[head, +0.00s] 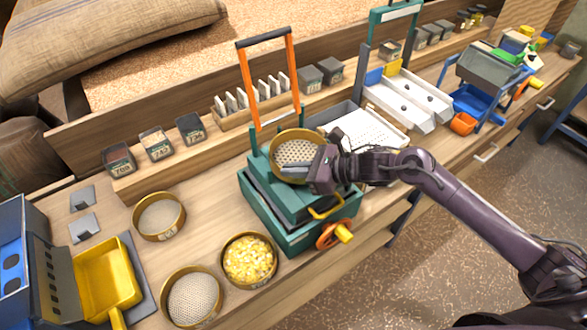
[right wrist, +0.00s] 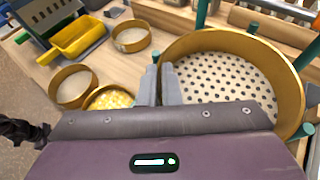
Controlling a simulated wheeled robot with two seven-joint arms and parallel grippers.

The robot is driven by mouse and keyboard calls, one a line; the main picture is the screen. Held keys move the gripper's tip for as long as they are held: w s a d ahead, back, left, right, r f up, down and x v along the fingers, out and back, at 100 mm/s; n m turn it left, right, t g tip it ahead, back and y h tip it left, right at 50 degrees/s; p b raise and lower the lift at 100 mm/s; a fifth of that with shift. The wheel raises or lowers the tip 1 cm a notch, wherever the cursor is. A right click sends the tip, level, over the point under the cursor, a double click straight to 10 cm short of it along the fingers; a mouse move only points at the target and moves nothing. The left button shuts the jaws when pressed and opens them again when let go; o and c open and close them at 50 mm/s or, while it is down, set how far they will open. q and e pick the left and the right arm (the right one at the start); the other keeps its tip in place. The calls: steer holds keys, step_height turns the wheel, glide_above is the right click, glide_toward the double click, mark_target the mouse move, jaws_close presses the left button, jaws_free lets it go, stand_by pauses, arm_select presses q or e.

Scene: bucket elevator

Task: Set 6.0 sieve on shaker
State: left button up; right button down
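A brass-rimmed sieve with large round holes (head: 297,150) is over the top of the green shaker (head: 290,217); no size label on it can be read. It fills much of the right wrist view (right wrist: 225,80), with green posts (right wrist: 308,54) around its rim. The sieve looks about level. Whether it rests on the shaker or hangs just above cannot be told. My left gripper is not in view.
Two finer sieves (head: 159,216) (head: 193,297) and a round pan of yellow pieces (head: 249,260) stand left of the shaker. A yellow scoop (head: 106,277) lies farther left. An orange-handled frame (head: 290,75) rises behind the shaker. White trays (head: 368,132) stand to its right.

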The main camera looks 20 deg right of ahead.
steer(key=shift+f, duration=0.7)
steer(key=shift+f+b, duration=0.3)
steer(key=shift+b, duration=0.1)
steer(key=c, duration=1.6)
jaws_free()
steer(key=shift+r, duration=0.15)
